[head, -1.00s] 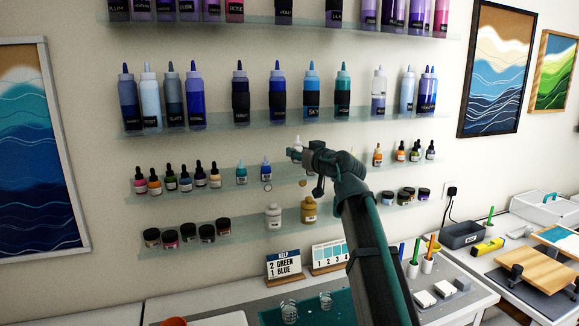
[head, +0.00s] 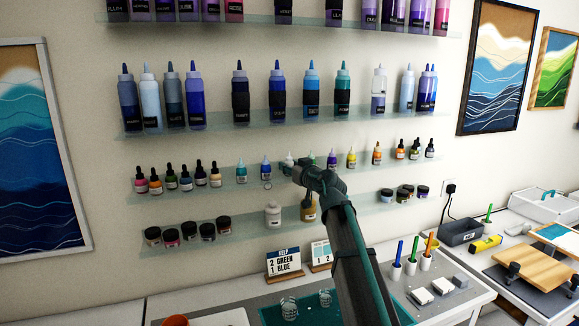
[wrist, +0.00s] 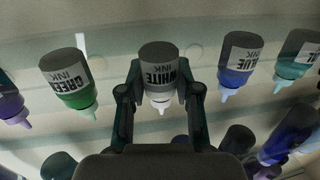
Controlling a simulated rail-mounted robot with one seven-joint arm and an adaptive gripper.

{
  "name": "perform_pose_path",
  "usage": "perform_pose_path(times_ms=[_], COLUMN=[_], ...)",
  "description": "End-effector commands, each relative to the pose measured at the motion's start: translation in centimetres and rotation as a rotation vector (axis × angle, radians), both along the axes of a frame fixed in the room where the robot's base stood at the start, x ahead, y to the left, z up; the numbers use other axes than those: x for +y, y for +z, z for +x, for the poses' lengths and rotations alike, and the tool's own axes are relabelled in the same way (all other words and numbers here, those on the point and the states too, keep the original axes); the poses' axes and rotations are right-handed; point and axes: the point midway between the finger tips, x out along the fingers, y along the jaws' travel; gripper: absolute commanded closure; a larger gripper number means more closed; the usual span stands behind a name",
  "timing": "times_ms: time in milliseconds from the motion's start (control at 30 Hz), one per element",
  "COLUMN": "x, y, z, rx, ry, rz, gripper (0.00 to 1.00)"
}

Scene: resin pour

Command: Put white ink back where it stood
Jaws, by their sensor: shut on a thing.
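The white ink (head: 289,158) is a small bottle with a white tip, and in the wrist view (wrist: 158,75) its label reads WHITE INK upside down. My gripper (head: 287,168) is shut on it, with one finger on each side in the wrist view (wrist: 158,97). The bottle is at the middle shelf (head: 225,182), in line with the row of small inks. The blue ink (wrist: 238,68) and green ink (wrist: 68,80) are on either side of it, apart from the fingers. Whether its base touches the shelf I cannot tell.
A teal ink (head: 241,173), a purple ink (head: 332,159) and a yellow ink (head: 351,157) stand along the same shelf. A white bottle (head: 273,215) and a gold bottle (head: 308,212) stand on the shelf below. Larger bottles fill the shelf above.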

Motion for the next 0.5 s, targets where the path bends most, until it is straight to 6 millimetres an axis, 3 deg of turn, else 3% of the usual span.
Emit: perform_pose_path(times_ms=[467, 500], x=[0.05, 0.06], y=[-0.26, -0.35], z=[0.13, 0.14], rx=[-0.001, -0.001], ry=[0.000, 0.000], rz=[0.000, 0.000], gripper=[1.00, 0.64])
